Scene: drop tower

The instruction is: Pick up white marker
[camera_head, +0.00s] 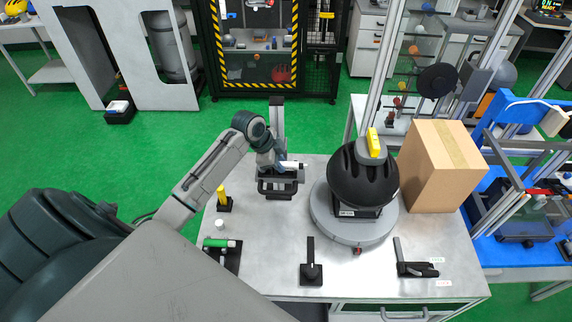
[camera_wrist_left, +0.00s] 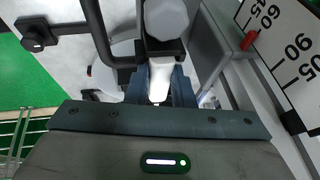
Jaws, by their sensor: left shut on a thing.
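The white marker (camera_head: 290,165) is at the far left part of the metal table, just above a black holder with a loop handle (camera_head: 277,187). In the left wrist view the white marker (camera_wrist_left: 166,18) shows its blunt many-sided end, with its narrower part between the fingers. My left gripper (camera_head: 281,168) is shut on the marker. In the left wrist view the gripper (camera_wrist_left: 160,85) has dark fingers on both sides of it. I cannot tell whether the marker still touches the holder. My right gripper is not in view.
A black ball-shaped device (camera_head: 362,178) stands on a round grey base right of the gripper. A cardboard box (camera_head: 440,165) is further right. A yellow marker (camera_head: 221,194) and a green one (camera_head: 218,243) are at the left. Bare table (camera_head: 275,240) lies in front.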

